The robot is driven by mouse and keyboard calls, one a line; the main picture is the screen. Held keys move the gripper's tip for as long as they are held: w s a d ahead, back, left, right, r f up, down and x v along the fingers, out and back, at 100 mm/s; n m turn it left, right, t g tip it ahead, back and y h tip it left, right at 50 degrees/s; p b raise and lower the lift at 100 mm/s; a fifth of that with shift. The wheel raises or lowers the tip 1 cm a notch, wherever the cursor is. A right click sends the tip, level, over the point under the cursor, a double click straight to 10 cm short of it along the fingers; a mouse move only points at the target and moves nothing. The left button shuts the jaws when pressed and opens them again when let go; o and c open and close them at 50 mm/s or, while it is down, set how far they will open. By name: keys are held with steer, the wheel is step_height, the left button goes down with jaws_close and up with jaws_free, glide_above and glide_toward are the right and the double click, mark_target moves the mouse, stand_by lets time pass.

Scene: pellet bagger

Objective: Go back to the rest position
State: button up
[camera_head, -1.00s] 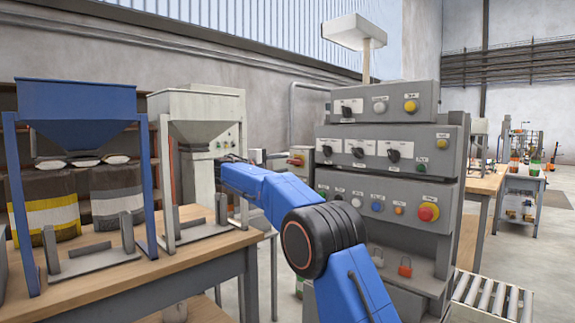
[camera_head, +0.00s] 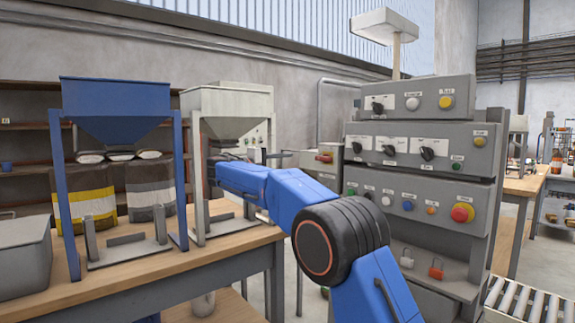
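My blue arm (camera_head: 285,195) reaches from the bottom right toward the white hopper stand (camera_head: 226,110). My gripper (camera_head: 222,158) is at the arm's far end, in front of the white hopper's lower part. It is small and dark against the stand, and its fingers cannot be made out. I cannot see whether it holds anything or touches the stand.
A blue hopper (camera_head: 115,105) stands on the wooden table (camera_head: 150,268) beside a grey bin (camera_head: 22,262). The grey control panel (camera_head: 425,150) is close on the arm's right. A roller conveyor (camera_head: 525,303) lies at bottom right. Filled sacks (camera_head: 150,185) stand behind the table.

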steer(key=s+d+f+g+y, duration=0.3)
steer(key=s+d, duration=0.7)
steer(key=d, duration=0.4)
steer(key=s+d+f+m+g+y, duration=0.1)
steer(key=s+d+f+y, duration=0.15)
steer(key=s+d, duration=0.4)
steer(key=s+d+f+m+g+y, duration=0.1)
steer(key=s+d+f, duration=0.25)
steer(key=s, duration=0.65)
steer(key=s+f+m+y, duration=0.1)
steer(key=s+f+y, duration=0.1)
steer(key=s+f, duration=0.6)
steer(key=s+f+m+y, duration=0.2)
steer(key=s+f, duration=0.6)
steer(key=s, duration=0.8)
steer(key=s+a+f+m+y, duration=0.1)
steer(key=s+f+y, duration=0.3)
steer(key=s+f, duration=0.5)
steer(key=s+m, duration=0.1)
steer(key=s, duration=0.2)
steer(key=shift+s+g, duration=0.15)
steer(key=shift+g, duration=0.25)
steer(key=shift+a+f, duration=0.1)
